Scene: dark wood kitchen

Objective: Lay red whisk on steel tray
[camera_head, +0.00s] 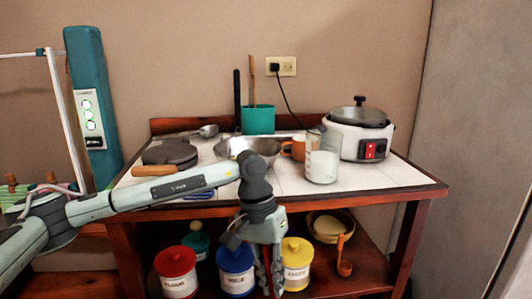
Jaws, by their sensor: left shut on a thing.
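My left gripper (267,278) points down in front of the table, its fingers below the level of the tabletop's front edge. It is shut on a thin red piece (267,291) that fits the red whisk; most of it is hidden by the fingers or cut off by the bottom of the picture. I cannot make out a steel tray clearly. My left forearm crosses in front of the table and hides part of its near left side. My right gripper is not in view.
Red (176,265), blue and yellow canisters stand on the lower shelf.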

